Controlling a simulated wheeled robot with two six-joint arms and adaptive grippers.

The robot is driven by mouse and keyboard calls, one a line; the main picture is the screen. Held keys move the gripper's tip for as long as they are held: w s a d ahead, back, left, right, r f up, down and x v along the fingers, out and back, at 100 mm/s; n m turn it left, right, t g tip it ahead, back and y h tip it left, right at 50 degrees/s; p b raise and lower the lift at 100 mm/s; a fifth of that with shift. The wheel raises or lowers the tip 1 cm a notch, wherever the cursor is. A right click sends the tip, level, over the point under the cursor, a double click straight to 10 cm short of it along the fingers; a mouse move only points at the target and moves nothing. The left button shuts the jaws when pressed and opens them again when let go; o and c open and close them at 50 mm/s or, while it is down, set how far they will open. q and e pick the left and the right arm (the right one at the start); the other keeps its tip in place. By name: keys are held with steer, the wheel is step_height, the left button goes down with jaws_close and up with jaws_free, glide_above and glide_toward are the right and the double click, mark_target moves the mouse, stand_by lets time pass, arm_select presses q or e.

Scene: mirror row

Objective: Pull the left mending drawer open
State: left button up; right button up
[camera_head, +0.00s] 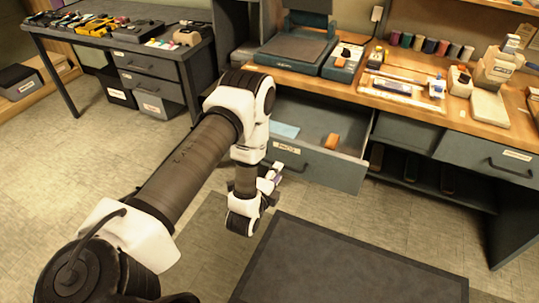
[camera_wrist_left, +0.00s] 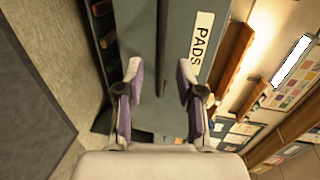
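The left drawer (camera_head: 330,169) of the wooden-topped bench stands pulled out, with its inside showing. A pale blue sheet (camera_head: 284,130) and an orange-brown block (camera_head: 331,141) lie in it. Its grey front (camera_wrist_left: 205,75) fills the middle of the left wrist view, with a white label reading PADS (camera_wrist_left: 200,47). My left gripper (camera_head: 272,180) is low in front of the drawer's left part. In the left wrist view its two purple-padded fingers (camera_wrist_left: 159,80) are apart, with a dark bar, seemingly the handle (camera_wrist_left: 162,48), between or beyond them. Contact is unclear. My right gripper is out of view.
The bench top (camera_head: 435,112) carries thread spools, bottles and trays. More closed drawers (camera_head: 488,158) and an open shelf lie to the right. A dark mat (camera_head: 345,268) covers the floor in front.

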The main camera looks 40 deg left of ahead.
arm_select(q)
steer(key=v, duration=0.7)
steer(key=w+d+r+m+h+p, duration=0.1)
steer(key=d+r+p, duration=0.2)
steer(key=r, duration=0.1)
steer(key=s+d+f+n+g+h+p, duration=0.2)
steer(key=s+d+f+n+g, duration=0.2)
steer(key=s+d+g, duration=0.1)
steer(key=s+d+f+n+g, duration=0.1)
steer(key=s+f+n+g, duration=0.2)
steer(key=s+n+g, duration=0.2)
steer(key=s+f+n+g, duration=0.3)
steer(key=s+n+g, duration=0.2)
steer(key=s, duration=0.7)
steer(key=n, duration=0.2)
steer(key=shift+s+d+n+h, duration=0.2)
steer(key=shift+d+n+h, duration=0.1)
steer(key=shift+d+h, duration=0.1)
